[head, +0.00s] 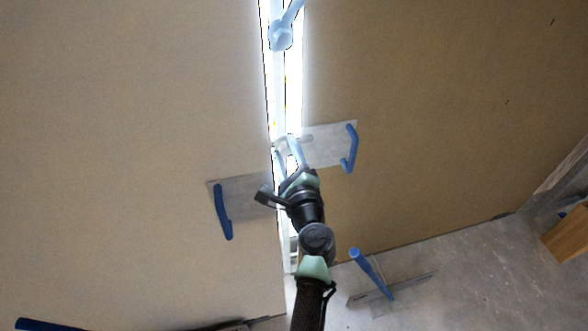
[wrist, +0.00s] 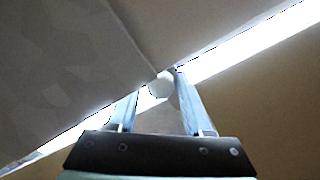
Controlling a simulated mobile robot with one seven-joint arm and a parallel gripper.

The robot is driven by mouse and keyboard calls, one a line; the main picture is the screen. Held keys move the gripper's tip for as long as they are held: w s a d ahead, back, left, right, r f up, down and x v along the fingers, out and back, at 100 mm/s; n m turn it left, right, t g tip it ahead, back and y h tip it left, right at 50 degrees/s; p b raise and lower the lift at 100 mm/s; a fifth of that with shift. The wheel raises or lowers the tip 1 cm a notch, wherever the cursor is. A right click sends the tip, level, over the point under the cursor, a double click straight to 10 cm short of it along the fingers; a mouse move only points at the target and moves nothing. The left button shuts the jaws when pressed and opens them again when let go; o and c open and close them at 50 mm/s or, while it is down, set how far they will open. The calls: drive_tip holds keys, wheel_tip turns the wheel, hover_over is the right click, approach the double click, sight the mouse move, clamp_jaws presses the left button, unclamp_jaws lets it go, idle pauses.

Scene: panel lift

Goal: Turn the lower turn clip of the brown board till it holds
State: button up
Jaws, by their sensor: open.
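The brown board (head: 430,90) stands at the right in the head view, beside a paler tan board (head: 130,110), with a bright gap between them. The upper turn clip (head: 280,35) is a pale blue knob with a slanted bar at the top of the gap. My gripper (head: 287,149) is at the gap lower down, with its jaws open. In the wrist view a pale rounded knob (wrist: 161,84), apparently the lower turn clip, shows between the tips of my gripper (wrist: 157,90). I cannot tell whether the fingers touch it. The clip's turn angle is mostly hidden.
A grey plate with a blue handle (head: 351,148) is on the brown board, right of my gripper. Another blue handle (head: 222,212) is on the tan board. A blue-handled tool (head: 371,274) lies on the concrete floor (head: 450,285). A wooden block (head: 567,234) is at far right.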

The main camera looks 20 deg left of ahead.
drive_tip(key=p+v, duration=0.1)
drive_tip(key=v, duration=1.1)
drive_tip(key=shift+p, duration=0.3)
drive_tip(key=shift+d, duration=0.1)
drive_tip(key=w+d+r+n+t+h, duration=0.15)
drive_tip(key=r+n, duration=0.55)
drive_tip(key=r, duration=0.8)
drive_tip(key=w+d+r+n+t, duration=0.1)
drive_tip(key=d+r+n+t, duration=0.15)
drive_tip(key=r+n, duration=0.75)
drive_tip(key=s+d+r+n+t+h+p, duration=0.1)
drive_tip(key=s+d+r+t+h, duration=0.3)
drive_tip(key=r, duration=0.6)
drive_tip(key=s+d+r+t+h+p, duration=0.1)
drive_tip(key=s+d+r+t+h, duration=0.1)
drive_tip(key=s+r, duration=0.6)
drive_tip(key=s+d+r+n+t+h+p, duration=0.1)
drive_tip(key=s+d+r+t+h, duration=0.15)
drive_tip(key=r, duration=0.95)
wheel_tip(320, 180, up, 20)
drive_tip(key=p, duration=2)
drive_tip(key=shift+w, duration=0.3)
